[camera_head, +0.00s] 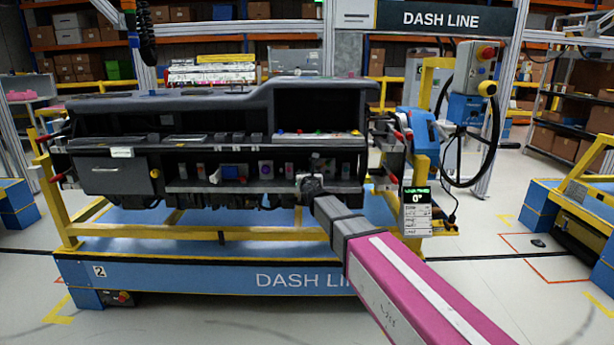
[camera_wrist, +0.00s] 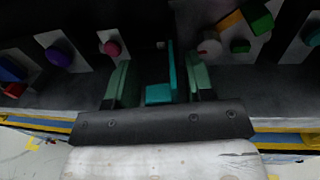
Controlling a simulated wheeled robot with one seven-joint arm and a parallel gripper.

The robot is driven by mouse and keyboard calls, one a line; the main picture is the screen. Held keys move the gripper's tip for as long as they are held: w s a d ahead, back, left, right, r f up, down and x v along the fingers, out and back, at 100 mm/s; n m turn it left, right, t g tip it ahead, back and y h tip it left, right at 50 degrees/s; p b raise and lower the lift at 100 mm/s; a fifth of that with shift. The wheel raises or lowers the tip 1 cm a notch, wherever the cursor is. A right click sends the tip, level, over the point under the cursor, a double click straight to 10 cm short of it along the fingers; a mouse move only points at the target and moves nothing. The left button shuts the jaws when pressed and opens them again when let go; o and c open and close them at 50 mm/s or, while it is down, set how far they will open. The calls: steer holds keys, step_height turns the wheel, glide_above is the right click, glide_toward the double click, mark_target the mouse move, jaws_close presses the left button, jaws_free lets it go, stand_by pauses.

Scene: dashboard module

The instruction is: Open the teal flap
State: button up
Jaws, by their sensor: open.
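The teal flap (camera_wrist: 171,70) shows in the wrist view as a thin upright plate with a flat teal part (camera_wrist: 158,94) at its lower left. My gripper (camera_wrist: 160,76) is open, with one green finger on each side of the teal piece. The upright plate is nearer the right finger; I cannot tell whether they touch. In the head view my gripper (camera_head: 312,183) reaches into the lower right shelf of the dark dashboard module (camera_head: 250,95). The teal flap cannot be made out there.
In the wrist view, a pink knob (camera_wrist: 112,48) and a purple knob (camera_wrist: 60,54) lie left of the gripper. A green block (camera_wrist: 257,18) and a green knob (camera_wrist: 240,46) lie right. The shelf's dark walls surround my gripper. A yellow-and-blue stand (camera_head: 200,275) carries the module.

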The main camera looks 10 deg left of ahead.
steer(key=c, duration=0.8)
steer(key=shift+c, duration=0.2)
steer(key=shift+a+h, duration=0.15)
steer(key=shift+h, duration=0.15)
steer(key=shift+a+m+t+h, duration=0.3)
steer(key=shift+m+h, duration=0.45)
steer(key=shift+h, duration=0.25)
steer(key=shift+a+m+t+h, duration=0.3)
steer(key=shift+m+h, duration=0.45)
steer(key=shift+h, duration=0.25)
steer(key=shift+w+a+m+h, duration=0.15)
steer(key=shift+m+h, duration=0.5)
steer(key=shift+h, duration=0.35)
steer(key=shift+w+a+m+h, duration=0.1)
steer(key=shift+m+h, duration=0.55)
steer(key=shift+h, duration=0.35)
steer(key=o, duration=0.8)
steer(key=shift+h, duration=0.3)
steer(key=shift+o, duration=0.2)
